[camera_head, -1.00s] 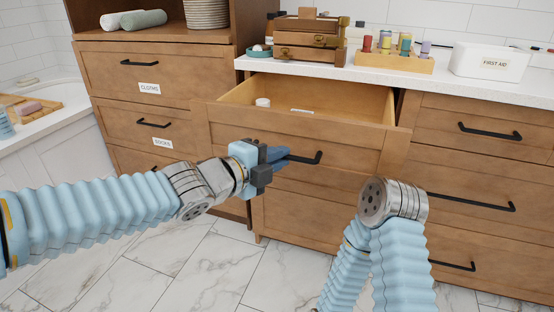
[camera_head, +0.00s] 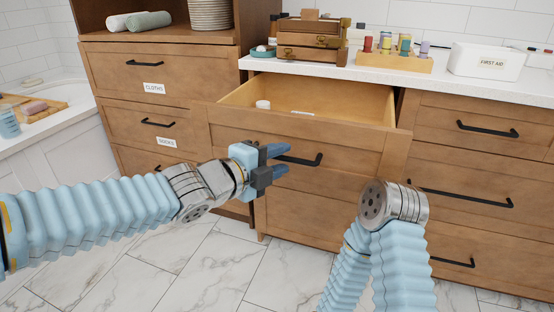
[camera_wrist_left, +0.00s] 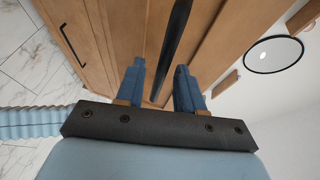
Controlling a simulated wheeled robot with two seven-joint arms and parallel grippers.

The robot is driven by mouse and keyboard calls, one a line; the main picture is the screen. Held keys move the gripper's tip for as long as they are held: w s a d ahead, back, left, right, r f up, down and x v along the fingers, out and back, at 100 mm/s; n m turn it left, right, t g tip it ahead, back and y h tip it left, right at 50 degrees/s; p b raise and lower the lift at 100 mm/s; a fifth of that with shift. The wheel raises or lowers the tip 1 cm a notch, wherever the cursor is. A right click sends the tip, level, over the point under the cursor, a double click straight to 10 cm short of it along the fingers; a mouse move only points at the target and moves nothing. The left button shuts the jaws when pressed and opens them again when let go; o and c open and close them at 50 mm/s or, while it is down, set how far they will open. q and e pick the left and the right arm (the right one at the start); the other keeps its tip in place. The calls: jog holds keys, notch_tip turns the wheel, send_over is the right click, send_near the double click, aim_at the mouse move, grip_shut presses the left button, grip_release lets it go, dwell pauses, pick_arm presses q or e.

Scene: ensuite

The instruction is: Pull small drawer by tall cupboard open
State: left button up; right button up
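The small wooden drawer (camera_head: 345,143) by the tall cupboard (camera_head: 165,70) is pulled out, and its inside shows from above. Its black bar handle (camera_head: 303,159) is on the drawer front. My left gripper (camera_head: 283,160) is at the handle's left end with its two blue fingers apart. In the left wrist view, the handle (camera_wrist_left: 172,50) runs between the spread fingers (camera_wrist_left: 160,85), with a gap on both sides. My right arm is folded at the lower right of the head view, and its gripper is not visible.
A small white round item (camera_head: 263,104) is in the open drawer. The countertop (camera_head: 300,69) above holds wooden boxes (camera_head: 312,40), a rack of coloured spools (camera_head: 395,60) and a white first aid box (camera_head: 487,62). Marble floor (camera_head: 220,262) lies clear below.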

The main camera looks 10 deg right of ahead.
pick_arm(q)
jog(key=p+v, duration=0.4)
jog(key=v, duration=0.9)
jog(key=shift+s+a, duration=0.2)
jog(key=shift+a, duration=0.1)
jog(key=shift+r, duration=0.15)
